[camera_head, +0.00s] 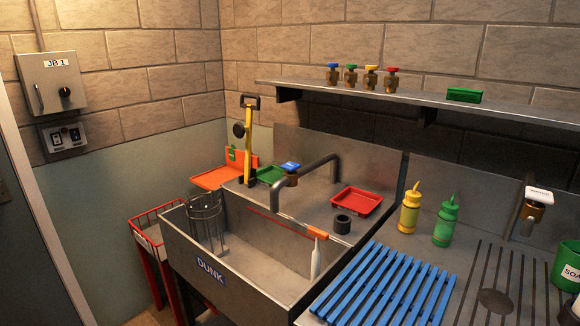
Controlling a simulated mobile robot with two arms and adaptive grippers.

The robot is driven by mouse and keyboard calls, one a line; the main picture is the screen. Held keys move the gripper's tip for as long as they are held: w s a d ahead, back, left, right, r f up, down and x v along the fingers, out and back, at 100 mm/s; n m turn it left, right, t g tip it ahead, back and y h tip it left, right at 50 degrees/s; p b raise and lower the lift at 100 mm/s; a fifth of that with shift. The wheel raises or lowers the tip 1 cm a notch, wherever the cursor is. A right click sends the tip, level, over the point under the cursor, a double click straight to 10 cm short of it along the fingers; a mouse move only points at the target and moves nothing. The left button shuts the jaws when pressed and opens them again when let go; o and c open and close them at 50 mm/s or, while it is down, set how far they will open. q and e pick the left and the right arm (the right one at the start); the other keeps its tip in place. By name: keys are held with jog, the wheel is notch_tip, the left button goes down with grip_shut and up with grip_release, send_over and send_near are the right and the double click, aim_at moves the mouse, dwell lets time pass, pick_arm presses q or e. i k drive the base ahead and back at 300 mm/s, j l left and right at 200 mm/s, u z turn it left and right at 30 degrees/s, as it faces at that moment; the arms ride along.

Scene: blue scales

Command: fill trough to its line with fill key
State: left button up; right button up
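The trough (185,262) is a grey metal basin with a "DUNK" label on its front. A thin red line (262,222) runs along its inner back wall; no water is visible in it. Several brass pieces with coloured tops stand on the shelf: blue (332,74), green (351,74), yellow (371,75) and red (391,79). I cannot tell which thing is the fill key. Neither of my grippers is in view.
A wire basket (206,222) is at the trough's left end. A white piece with an orange top (317,232) stands at its right. A blue slatted rack (385,287), yellow bottle (410,210), green bottle (446,222) and red tray (357,201) are to the right.

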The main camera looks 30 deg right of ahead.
aim_at(291, 167)
jog(key=i+j+z, duration=0.1)
jog(key=z, duration=0.3)
jog(key=i+j+z, duration=0.15)
jog(key=z, duration=0.25)
jog(key=i+j+z, duration=0.1)
jog(key=z, duration=0.25)
jog(key=i+j+z, duration=0.15)
jog(key=j, duration=0.35)
jog(key=i+j+z, duration=0.1)
jog(key=j, duration=0.45)
jog(key=i+j+z, duration=0.15)
jog(key=j, duration=0.4)
jog(key=i+j+z, duration=0.1)
jog(key=j, duration=0.45)
jog(key=i+j+z, duration=0.15)
jog(key=j, duration=0.45)
jog(key=i+j, duration=0.1)
jog(key=j, duration=0.95)
jog(key=i, duration=0.05)
